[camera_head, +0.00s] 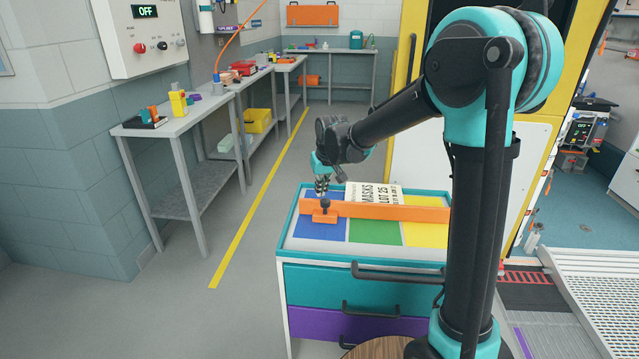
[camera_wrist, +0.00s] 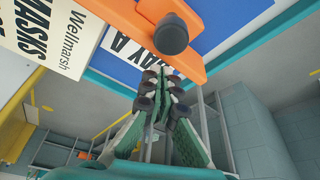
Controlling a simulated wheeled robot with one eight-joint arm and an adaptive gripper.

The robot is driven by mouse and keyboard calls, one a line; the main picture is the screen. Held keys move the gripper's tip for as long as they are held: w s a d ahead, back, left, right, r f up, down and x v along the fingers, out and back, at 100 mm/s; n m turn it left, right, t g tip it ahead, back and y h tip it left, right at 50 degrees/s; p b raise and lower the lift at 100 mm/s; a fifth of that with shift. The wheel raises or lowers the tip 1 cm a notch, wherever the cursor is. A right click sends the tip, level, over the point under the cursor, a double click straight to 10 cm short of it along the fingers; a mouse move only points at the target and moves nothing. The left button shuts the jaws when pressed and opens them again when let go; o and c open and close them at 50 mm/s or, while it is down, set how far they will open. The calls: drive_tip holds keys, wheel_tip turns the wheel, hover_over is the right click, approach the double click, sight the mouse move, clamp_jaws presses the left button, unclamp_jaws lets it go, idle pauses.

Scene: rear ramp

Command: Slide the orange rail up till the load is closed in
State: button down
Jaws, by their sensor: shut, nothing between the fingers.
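The orange rail (camera_head: 400,212) lies across the cart top, over its blue, green and yellow fields. A dark knob (camera_head: 325,203) stands on a small orange block at the rail's left end; the knob (camera_wrist: 171,35) is large in the wrist view. The load, a white carton (camera_head: 376,196) lettered MASKS LOT 25, sits behind the rail. Part of the carton (camera_wrist: 55,50) shows at upper left in the wrist view. My gripper (camera_head: 322,190) is shut and empty, fingers down, just behind the knob. In the wrist view its fingertips (camera_wrist: 163,76) are close to the knob; contact is unclear.
The cart's raised teal rim (camera_head: 293,225) surrounds the top. Drawers with black handles (camera_head: 372,309) face front. Workbenches (camera_head: 180,125) line the left wall, beside a yellow floor line. A metal ramp (camera_head: 600,300) is at right. My arm hides the cart's right end.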

drive_tip(key=shift+s+d, duration=0.35)
drive_tip(key=shift+s, duration=0.45)
drive_tip(key=shift+s+d, duration=0.15)
drive_tip(key=shift+s, duration=0.5)
